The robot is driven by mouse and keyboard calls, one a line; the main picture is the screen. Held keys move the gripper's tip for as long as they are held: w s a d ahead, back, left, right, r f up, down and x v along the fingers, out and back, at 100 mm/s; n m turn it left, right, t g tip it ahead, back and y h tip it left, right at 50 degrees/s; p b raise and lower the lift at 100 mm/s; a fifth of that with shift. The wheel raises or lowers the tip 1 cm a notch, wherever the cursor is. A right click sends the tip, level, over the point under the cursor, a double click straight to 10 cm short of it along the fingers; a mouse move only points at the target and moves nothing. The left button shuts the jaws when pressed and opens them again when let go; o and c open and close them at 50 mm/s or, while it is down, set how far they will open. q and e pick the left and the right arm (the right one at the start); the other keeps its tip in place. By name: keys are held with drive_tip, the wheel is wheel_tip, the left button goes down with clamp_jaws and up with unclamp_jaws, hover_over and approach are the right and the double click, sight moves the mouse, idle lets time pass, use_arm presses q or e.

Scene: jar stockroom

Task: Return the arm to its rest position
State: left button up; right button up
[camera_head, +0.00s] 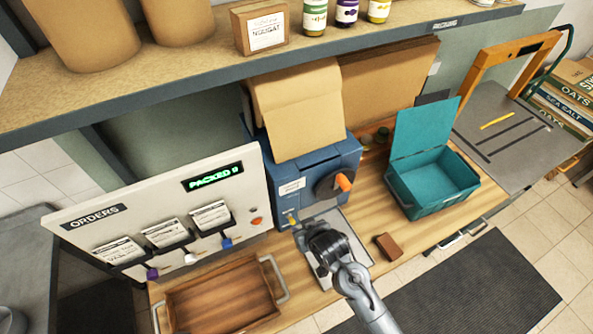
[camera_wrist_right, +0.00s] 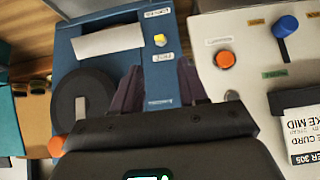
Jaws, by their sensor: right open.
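My right arm (camera_head: 358,287) reaches up from the bottom edge in the head view. Its gripper (camera_head: 302,230) is over the metal plate (camera_head: 358,247) in front of the blue machine (camera_head: 283,157). In the right wrist view the two dark fingers (camera_wrist_right: 160,88) are apart, with nothing seen between them. They point toward the front of the blue machine, which fills the left and middle of that view (camera_wrist_right: 205,65). Whether the fingers touch the machine cannot be told. My left gripper is not in view.
The white orders board (camera_head: 165,225) stands left of the gripper, with a wooden tray (camera_head: 262,318) below it. An orange-tipped crank (camera_head: 343,182) juts from the machine. A brown block (camera_head: 388,247) and an open teal box (camera_head: 433,190) are to the right. A shelf (camera_head: 200,82) overhangs the back.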

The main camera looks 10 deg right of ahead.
drive_tip(key=s+d+f+m+g, duration=0.1)
drive_tip(key=s+d+f, duration=0.25)
drive_tip(key=s, duration=0.45)
drive_tip(key=s+d+f+g, duration=0.2)
drive_tip(key=s+f, duration=0.3)
drive_tip(key=s, duration=0.2)
drive_tip(key=s+d+r+g+h, duration=0.1)
drive_tip(key=s+d+r+h, duration=0.1)
drive_tip(key=s+d+r, duration=0.6)
drive_tip(key=s+r, duration=0.3)
drive_tip(key=shift+s+d+r, duration=0.2)
drive_tip(key=shift+r, duration=0.1)
